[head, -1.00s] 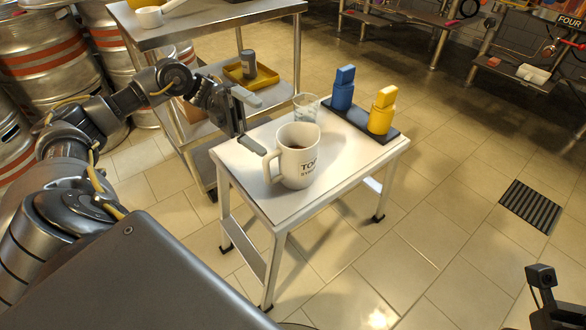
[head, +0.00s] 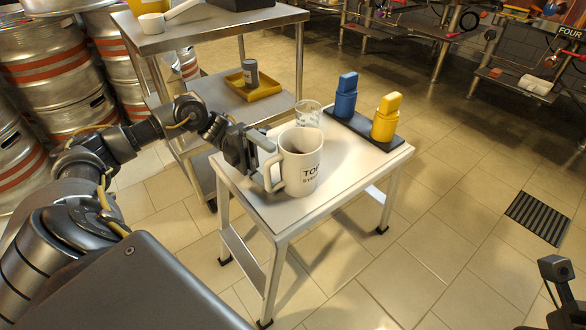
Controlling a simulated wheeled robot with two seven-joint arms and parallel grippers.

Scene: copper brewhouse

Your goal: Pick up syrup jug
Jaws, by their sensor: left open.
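The syrup jug (head: 305,165) is a white mug-shaped jug with dark lettering, upright on the small white table (head: 262,205). Its handle (head: 271,172) points left, towards my left gripper. My left gripper (head: 268,165) is open at the handle, with its fingers close around or beside it. I cannot tell whether they touch it. The jug hides part of the gripper's far side. My right gripper does not clearly show; only a dark part of mine is at the lower right.
A glass beaker (head: 308,114) stands just behind the jug. A dark tray (head: 352,124) holds a blue bottle (head: 346,96) and a yellow bottle (head: 386,118) at the table's back right. A steel cart (head: 210,28) with a yellow tray (head: 262,90) stands behind. The table's front right is clear.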

